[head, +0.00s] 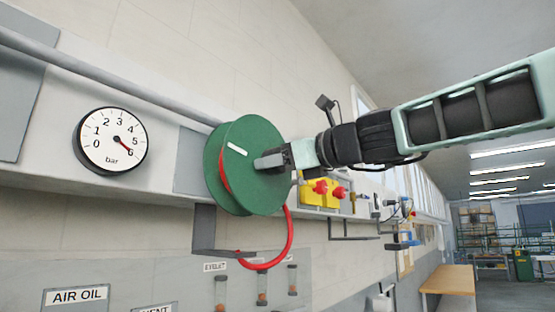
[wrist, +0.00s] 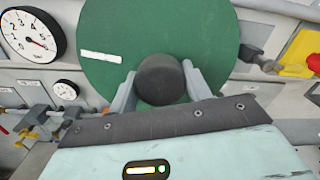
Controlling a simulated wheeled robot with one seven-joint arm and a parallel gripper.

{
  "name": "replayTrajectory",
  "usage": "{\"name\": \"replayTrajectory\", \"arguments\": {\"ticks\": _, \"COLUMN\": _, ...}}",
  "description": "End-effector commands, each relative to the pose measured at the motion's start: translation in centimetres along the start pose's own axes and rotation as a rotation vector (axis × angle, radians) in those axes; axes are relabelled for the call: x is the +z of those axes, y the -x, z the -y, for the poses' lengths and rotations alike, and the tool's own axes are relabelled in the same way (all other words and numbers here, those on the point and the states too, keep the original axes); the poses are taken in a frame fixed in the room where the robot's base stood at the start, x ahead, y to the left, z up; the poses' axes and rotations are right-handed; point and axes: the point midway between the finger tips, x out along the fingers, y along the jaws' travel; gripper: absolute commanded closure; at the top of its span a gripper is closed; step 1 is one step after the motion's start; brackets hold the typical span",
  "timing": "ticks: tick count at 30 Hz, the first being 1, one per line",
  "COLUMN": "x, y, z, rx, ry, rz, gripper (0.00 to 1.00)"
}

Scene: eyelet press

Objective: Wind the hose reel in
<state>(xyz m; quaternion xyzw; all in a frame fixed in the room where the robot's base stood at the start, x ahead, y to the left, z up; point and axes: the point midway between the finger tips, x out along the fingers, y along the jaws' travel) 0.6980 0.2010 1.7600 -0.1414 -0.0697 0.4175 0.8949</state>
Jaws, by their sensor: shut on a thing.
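The green hose reel (head: 240,185) is mounted on the wall rail in the middle of the head view, with a white stripe on its face. A red hose (head: 289,235) hangs from it in a loop and ends near a grey bracket below. The reel's face fills the upper middle of the wrist view (wrist: 200,35). Its dark round crank knob (wrist: 160,78) stands out between my gripper's fingers. My gripper (wrist: 162,85) is shut on the knob. In the head view my gripper (head: 272,160) reaches the reel's face from the right.
A pressure gauge (head: 111,141) is on the wall left of the reel. Yellow boxes with red knobs (head: 320,190) sit to its right. A grey bracket (head: 215,252) and labelled tubes are below. A wooden bench (head: 448,279) stands further right.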

Motion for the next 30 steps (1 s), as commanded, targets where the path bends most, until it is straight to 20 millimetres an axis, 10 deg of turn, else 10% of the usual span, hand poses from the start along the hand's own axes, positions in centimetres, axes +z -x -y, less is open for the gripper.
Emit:
{"name": "replayTrajectory", "arguments": {"ticks": 8, "x": -0.3, "y": 0.0, "z": 0.0, "rx": 0.0, "ry": -0.001, "rz": -0.004, "gripper": 0.93}}
{"name": "replayTrajectory", "arguments": {"ticks": 9, "x": -0.3, "y": 0.0, "z": 0.0, "rx": 0.0, "ry": -0.001, "rz": -0.005, "gripper": 0.49}}
{"name": "replayTrajectory", "arguments": {"ticks": 12, "x": -0.3, "y": 0.0, "z": 0.0, "rx": 0.0, "ry": -0.001, "rz": -0.004, "gripper": 0.3}}
{"name": "replayTrajectory", "arguments": {"ticks": 23, "x": -0.2, "y": 0.6, "z": 0.0, "rx": 0.0, "ry": 0.002, "rz": -0.001, "gripper": 0.3}}
{"name": "replayTrajectory", "arguments": {"ticks": 30, "x": -0.5, "y": 4.9, "z": -0.1, "rx": -0.005, "ry": 0.004, "rz": 0.0, "gripper": 0.3}}
